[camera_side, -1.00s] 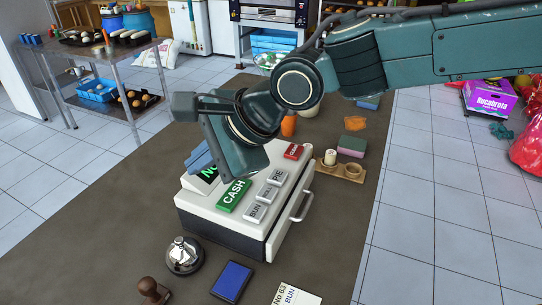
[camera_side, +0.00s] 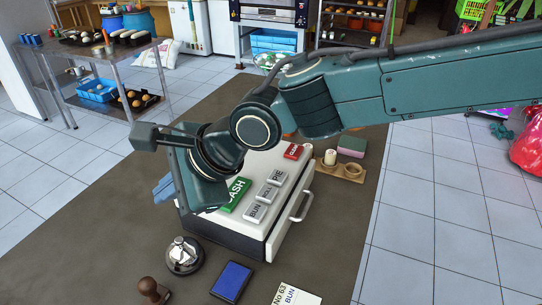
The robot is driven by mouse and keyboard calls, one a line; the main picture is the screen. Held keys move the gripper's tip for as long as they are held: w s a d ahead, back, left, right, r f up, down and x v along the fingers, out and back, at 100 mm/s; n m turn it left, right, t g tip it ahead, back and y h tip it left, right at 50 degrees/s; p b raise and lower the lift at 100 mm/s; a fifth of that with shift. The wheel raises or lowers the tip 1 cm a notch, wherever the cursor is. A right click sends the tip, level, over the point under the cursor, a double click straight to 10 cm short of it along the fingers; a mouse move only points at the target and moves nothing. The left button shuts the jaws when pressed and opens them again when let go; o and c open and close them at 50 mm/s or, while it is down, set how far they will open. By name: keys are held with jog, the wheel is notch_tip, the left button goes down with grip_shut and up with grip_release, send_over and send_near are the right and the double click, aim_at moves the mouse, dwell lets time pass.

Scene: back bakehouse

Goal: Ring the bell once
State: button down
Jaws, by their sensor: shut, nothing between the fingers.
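The bell (camera_side: 184,256) is a silver counter bell with a dark base. It stands upright on the brown counter, in front of the left corner of the white cash register (camera_side: 225,226). My gripper (camera_side: 163,188) shows only as blue finger parts at the left of my wrist, which hides the rest of it. It is shut and empty. In the picture it is above and slightly left of the bell, apart from it. My wrist covers the register's left part. Nothing touches the bell.
A wooden stamp (camera_side: 153,291), a blue ink pad (camera_side: 231,281) and a paper ticket (camera_side: 296,296) lie near the bell. A wooden holder (camera_side: 341,170) and a green and pink sponge (camera_side: 351,146) are right of the register. The counter left of the bell is clear.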

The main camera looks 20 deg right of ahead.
jog(key=shift+f, duration=4.2)
jog(key=shift+f, duration=0.95)
jog(key=shift+r, duration=1)
jog(key=shift+r, duration=0.1)
jog(key=shift+r, duration=2.4)
